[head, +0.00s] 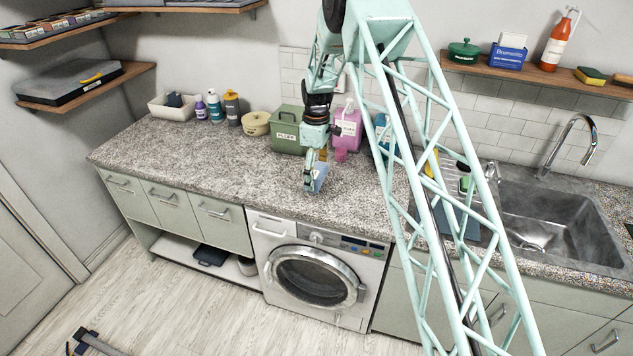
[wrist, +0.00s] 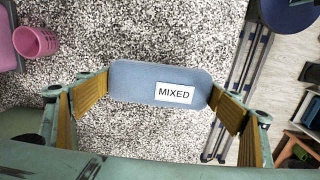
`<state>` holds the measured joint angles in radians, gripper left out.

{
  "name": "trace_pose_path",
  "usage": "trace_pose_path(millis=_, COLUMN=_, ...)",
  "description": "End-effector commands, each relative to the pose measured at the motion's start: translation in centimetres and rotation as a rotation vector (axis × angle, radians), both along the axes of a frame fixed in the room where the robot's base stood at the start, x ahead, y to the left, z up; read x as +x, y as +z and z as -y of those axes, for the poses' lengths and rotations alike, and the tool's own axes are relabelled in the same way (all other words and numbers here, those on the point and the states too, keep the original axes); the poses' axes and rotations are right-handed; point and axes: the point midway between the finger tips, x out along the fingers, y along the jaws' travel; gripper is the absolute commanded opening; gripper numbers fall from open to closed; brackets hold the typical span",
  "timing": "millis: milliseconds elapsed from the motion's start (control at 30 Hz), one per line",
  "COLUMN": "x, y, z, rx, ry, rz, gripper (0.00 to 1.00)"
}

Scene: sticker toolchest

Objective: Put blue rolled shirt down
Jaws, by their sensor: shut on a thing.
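The blue rolled shirt (wrist: 135,75) is a light-blue roll with a white label reading MIXED. In the wrist view it spans the gap between my fingers, and both ribbed yellow-brown pads press on its ends. In the head view my gripper (head: 314,181) points down over the speckled counter (head: 215,172), above the washing machine, and the shirt (head: 321,178) shows partly behind the fingers. The shirt is at or just above the counter top; I cannot tell whether it touches.
A pink cup (wrist: 35,42) stands near the gripper. Behind are a green box (head: 287,135) and a pink container (head: 347,127). The counter left of the gripper is clear. The front edge over the washing machine (head: 315,270) is close. A sink (head: 560,222) lies to the right.

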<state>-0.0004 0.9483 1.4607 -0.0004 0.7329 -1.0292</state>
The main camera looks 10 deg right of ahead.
Motion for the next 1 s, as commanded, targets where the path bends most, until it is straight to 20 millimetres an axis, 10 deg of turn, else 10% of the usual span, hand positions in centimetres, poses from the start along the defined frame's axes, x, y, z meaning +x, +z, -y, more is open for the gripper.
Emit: trace_pose_path(millis=1000, x=0.0, y=-3.5, z=0.0, rx=0.000, ry=0.000, rz=0.001, gripper=0.73)
